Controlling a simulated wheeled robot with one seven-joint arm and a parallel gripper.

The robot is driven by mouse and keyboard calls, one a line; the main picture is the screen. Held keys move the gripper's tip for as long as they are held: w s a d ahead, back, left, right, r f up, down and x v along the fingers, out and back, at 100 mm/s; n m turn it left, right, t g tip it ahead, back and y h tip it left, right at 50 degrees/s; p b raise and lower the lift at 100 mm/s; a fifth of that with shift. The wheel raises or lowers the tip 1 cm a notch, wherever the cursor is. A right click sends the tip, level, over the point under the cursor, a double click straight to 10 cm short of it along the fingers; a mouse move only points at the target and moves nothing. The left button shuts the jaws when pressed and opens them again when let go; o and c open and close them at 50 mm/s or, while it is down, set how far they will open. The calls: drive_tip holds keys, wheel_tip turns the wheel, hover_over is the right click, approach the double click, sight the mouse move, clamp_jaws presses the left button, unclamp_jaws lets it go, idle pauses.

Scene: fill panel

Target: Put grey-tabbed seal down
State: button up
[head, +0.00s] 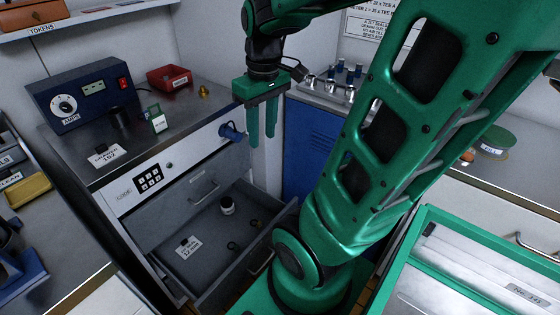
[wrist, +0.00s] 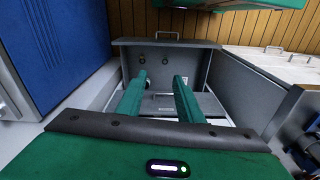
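My gripper (head: 262,138) hangs fingers down above the right side of an open grey drawer (head: 212,235). In the wrist view its two green fingers (wrist: 160,78) are apart, with nothing seen held between them. Two small dark round pieces, a nearer one (head: 232,246) and a farther one (head: 256,223), lie on the drawer floor. They also show near the drawer front in the wrist view. They are too small to tell whether either is a seal with a grey tab. A white jar (head: 227,205) with a dark top stands in the drawer.
A label card (head: 188,247) lies in the drawer. The steel counter holds a blue dial box (head: 85,92), a red bin (head: 169,78), a green-framed card (head: 158,119) and a labelled tag (head: 105,154). A blue cabinet (head: 309,150) stands behind. A green-rimmed case (head: 420,232) is at right.

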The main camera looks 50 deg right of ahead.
drive_tip(key=s+a+f+m, duration=0.2)
drive_tip(key=s+m, duration=0.3)
drive_tip(key=s, duration=0.4)
drive_tip(key=shift+a+f+g, duration=0.3)
drive_tip(key=shift+a+f, duration=0.1)
drive_tip(key=shift+f, duration=0.2)
drive_tip(key=shift+w+f, duration=0.25)
drive_tip(key=shift+w, duration=0.4)
